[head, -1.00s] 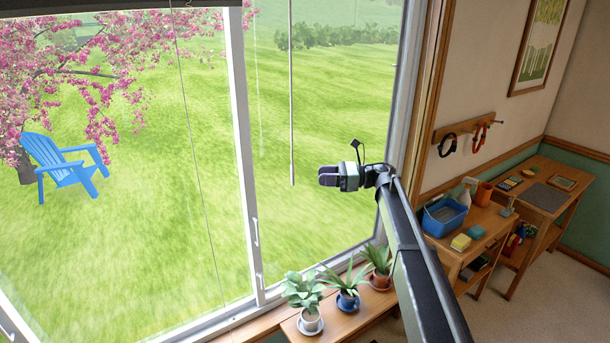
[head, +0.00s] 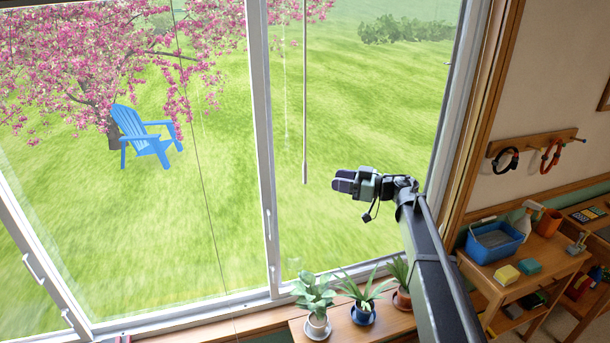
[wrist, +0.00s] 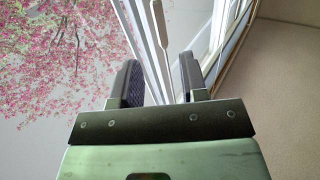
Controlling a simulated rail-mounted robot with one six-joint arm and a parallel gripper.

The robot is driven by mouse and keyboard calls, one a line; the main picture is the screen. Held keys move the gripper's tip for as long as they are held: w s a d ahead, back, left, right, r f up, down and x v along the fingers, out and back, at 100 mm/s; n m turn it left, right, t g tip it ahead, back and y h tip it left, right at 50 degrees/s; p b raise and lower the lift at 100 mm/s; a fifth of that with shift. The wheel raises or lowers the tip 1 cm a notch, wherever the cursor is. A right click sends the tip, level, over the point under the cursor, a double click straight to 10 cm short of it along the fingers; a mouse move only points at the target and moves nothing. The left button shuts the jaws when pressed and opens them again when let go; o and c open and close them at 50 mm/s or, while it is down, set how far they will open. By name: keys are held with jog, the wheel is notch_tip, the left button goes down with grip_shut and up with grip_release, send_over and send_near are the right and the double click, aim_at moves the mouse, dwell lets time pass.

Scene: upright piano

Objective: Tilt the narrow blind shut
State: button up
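A thin grey wand (head: 304,140) with a thicker lower end hangs in front of the right-hand window pane. It also shows in the wrist view (wrist: 159,25), in line with the gap between my fingers and beyond them. The blind's slats are not in view. My gripper (head: 336,181) is just right of the wand's lower end in the head view, with a small gap in the picture. In the wrist view my gripper (wrist: 160,75) is open, with nothing between its fingers. How far the wand is in depth I cannot tell.
Potted plants (head: 316,305) stand on a wooden surface below the window. A thin dark cord (head: 195,130) hangs before the left pane. A white window post (head: 262,130) stands left of the wand. A side table with a blue caddy (head: 494,242) is at right.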

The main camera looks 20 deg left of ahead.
aim_at(305, 174)
jog(key=a, duration=1)
jog(key=shift+s+a, duration=0.15)
jog(key=shift+a, duration=0.2)
grip_shut()
